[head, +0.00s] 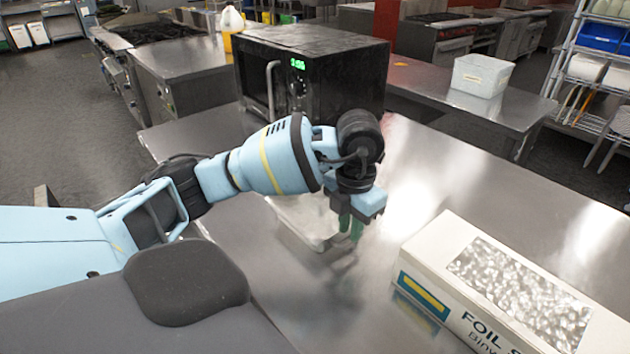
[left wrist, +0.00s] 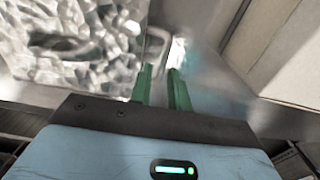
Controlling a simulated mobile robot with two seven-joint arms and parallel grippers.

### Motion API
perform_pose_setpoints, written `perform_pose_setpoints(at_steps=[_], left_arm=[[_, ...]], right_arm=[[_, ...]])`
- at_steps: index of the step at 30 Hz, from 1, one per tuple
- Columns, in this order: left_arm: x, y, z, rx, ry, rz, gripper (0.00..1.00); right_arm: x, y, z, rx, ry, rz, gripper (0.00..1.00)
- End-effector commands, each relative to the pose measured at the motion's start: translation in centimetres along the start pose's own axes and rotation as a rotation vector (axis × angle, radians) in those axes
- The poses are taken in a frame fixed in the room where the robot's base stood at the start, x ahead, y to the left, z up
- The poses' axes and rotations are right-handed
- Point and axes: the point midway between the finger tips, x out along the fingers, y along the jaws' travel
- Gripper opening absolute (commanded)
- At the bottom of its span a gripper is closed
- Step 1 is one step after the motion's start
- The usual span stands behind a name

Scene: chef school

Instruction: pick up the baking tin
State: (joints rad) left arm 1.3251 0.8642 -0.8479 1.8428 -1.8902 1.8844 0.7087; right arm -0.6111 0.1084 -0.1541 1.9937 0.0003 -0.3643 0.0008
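The baking tin (head: 298,218) is a shallow, shiny silver tin on the steel table in the head view, partly hidden behind my left arm. In the left wrist view its crinkled foil surface (left wrist: 85,50) fills the upper left. My left gripper (head: 350,230) points down at the tin's right side. Its two green fingers (left wrist: 163,85) stand apart with a narrow gap between them. The tin's rim runs close by the fingertips; I cannot tell whether it lies between them. My right gripper is not in view.
A long foil box (head: 430,262) lies to the right of the gripper. A black microwave (head: 335,75) stands behind the arm. The steel table (head: 440,170) is clear between them. A white bin (head: 482,76) sits on a farther counter.

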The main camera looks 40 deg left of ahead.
Motion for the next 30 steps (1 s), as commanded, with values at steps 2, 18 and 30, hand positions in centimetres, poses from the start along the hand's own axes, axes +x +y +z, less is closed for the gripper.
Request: perform_pose_setpoints(at_steps=[2,18,30], left_arm=[[0.3,0.0,0.0,0.0,0.0,0.0,0.18],[5.3,-0.3,0.5,0.0,0.001,0.001,0.18],[5.4,-0.3,0.6,0.0,-0.001,0.0,0.0]], right_arm=[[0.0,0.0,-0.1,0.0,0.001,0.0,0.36],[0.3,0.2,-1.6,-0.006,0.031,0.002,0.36],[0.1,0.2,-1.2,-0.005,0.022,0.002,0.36]])
